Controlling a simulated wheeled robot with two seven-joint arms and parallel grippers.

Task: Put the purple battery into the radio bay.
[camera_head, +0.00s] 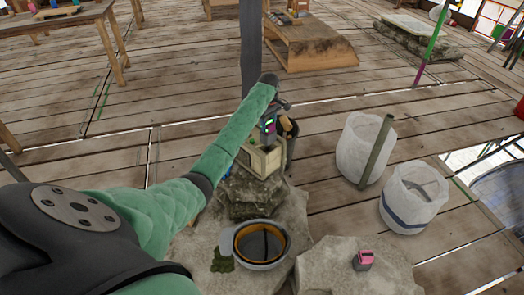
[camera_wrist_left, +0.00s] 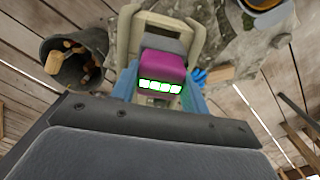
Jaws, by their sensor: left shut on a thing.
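The purple battery (camera_wrist_left: 165,70) has a grey end and a row of lit white and green cells. It sits between the blue fingertips of my left gripper (camera_wrist_left: 160,88), which is shut on it. In the head view my left gripper (camera_head: 268,122) is above the beige radio (camera_head: 263,160), which stands on stacked rocks. In the wrist view the radio's beige frame (camera_wrist_left: 126,30) shows behind and around the battery's far end. I cannot tell whether the battery has entered the bay, as it covers the opening. My right gripper is not in view.
A dark bucket with tools (camera_wrist_left: 75,55) stands close beside the radio. A pan (camera_head: 262,244) and a pink-topped block (camera_head: 363,259) rest on the front rocks. Two white sacks (camera_head: 366,148) (camera_head: 413,197) stand to the right. A dark post (camera_head: 251,50) rises behind the radio.

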